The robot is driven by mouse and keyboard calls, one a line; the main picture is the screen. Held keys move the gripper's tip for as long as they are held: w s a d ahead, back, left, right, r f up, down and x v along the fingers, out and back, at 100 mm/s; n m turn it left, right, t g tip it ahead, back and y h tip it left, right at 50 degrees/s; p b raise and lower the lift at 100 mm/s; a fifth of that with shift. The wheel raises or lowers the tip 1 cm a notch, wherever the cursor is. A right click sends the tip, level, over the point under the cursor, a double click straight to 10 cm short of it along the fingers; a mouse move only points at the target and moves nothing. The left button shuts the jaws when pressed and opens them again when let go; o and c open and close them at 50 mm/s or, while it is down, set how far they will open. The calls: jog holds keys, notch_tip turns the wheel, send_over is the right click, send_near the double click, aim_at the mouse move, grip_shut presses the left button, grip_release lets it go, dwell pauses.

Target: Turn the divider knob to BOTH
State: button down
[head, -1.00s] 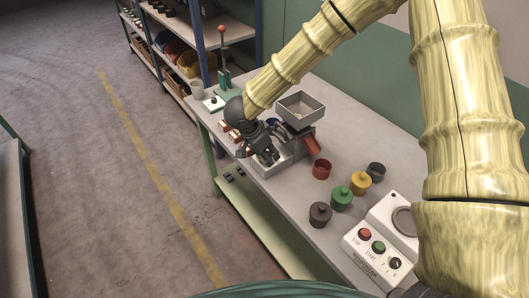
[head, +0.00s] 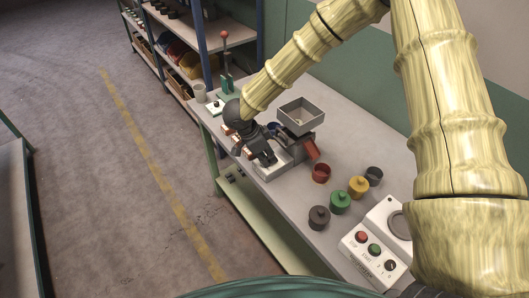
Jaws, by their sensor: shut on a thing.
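The nut hopper (head: 301,117) stands on the workbench, a grey square tray on top and a red spout (head: 312,149) at its right side. My gripper (head: 269,162) points down at the front of the hopper's pale base (head: 268,173). Its fingers are closed on a small part there, which I take to be the divider knob. The fingers hide the knob, so its pointer and the BOTH mark cannot be read.
Red (head: 321,173), green (head: 340,202), yellow (head: 358,187) and dark containers stand on the bench (head: 290,203) right of the hopper. A control box (head: 374,247) with buttons is at the near right.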

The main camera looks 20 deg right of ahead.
jog(key=m+g+p, duration=0.1)
jog(key=m+p, duration=0.1)
jog(key=m, duration=0.1)
jog(key=shift+d, duration=0.15)
jog(key=shift+f+m+g+p, duration=0.15)
jog(key=shift+m+g+p, duration=0.3)
jog(key=shift+m, duration=0.65)
jog(key=shift+s+f+y, duration=0.1)
jog(key=shift+y, duration=0.2)
jog(key=c, duration=1.3)
grip_release()
jog(key=shift+o, duration=0.2)
jog(key=shift+w+r, duration=0.2)
jog(key=shift+r, duration=0.05)
